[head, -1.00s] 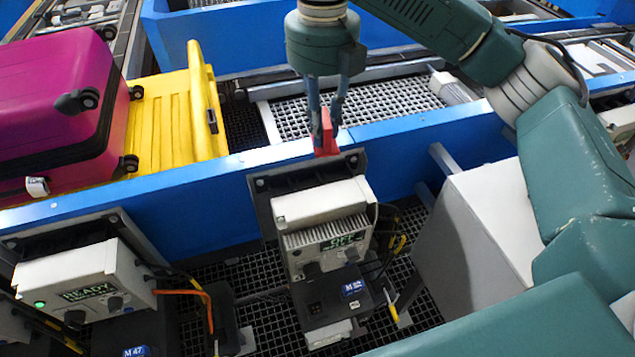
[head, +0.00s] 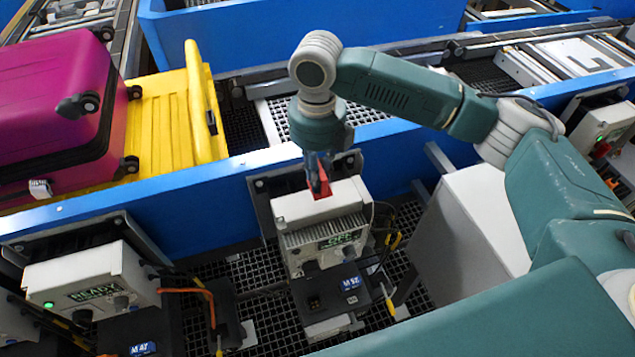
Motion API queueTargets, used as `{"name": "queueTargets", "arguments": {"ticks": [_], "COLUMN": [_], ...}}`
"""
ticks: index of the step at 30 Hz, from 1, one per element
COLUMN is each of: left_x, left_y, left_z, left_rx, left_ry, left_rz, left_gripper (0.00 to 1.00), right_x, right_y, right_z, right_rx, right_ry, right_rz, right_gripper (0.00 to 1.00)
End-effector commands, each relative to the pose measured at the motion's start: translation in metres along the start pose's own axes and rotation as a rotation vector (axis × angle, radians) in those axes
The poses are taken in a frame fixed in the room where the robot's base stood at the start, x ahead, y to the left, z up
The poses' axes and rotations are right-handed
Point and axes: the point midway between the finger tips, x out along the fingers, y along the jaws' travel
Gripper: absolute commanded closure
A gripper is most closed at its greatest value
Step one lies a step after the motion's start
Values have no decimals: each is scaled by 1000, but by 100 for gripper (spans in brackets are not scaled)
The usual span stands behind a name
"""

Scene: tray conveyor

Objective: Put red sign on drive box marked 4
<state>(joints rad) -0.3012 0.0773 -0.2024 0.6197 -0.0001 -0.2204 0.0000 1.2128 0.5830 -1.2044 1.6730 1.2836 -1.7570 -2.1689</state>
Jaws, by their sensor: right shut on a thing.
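My right gripper (head: 319,182) is shut on the red sign (head: 322,186) and points down. It holds the sign over the top of the middle drive box (head: 320,212), near its back edge. I cannot tell whether the sign touches the box. The middle drive box is pale grey, with a lit green display, dark knobs and a blue label (head: 350,283) below that is too small to read surely. Another drive box (head: 88,282) at the lower left shows a READY display and a green light. I see no clear 4 marking on its own. My left gripper is not in view.
A blue conveyor side wall (head: 210,190) runs behind the boxes. A yellow tray (head: 203,100) carries a magenta suitcase (head: 55,110) at the left. A grey cabinet (head: 470,225) stands right of the middle box. Cables hang beside the boxes over a dark grating.

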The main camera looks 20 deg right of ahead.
Motion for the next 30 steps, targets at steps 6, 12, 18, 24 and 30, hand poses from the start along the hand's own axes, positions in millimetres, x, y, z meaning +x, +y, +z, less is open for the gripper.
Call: {"name": "queueTargets", "arguments": {"ticks": [6,12,18,24,30], "left_x": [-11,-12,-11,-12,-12], "left_y": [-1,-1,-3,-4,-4], "left_z": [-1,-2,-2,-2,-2], "left_rx": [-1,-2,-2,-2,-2], "left_ry": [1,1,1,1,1], "left_rz": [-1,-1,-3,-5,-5], "left_gripper": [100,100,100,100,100], "right_x": [31,42,42,45,44], "right_y": [0,0,0,0,0], "right_z": [-1,0,0,-1,-1], "right_rx": [0,0,0,0,0], "right_ry": [4,0,0,1,1], "right_rz": [-1,0,0,0,-1], "right_gripper": [100,100,100,62,62]}}
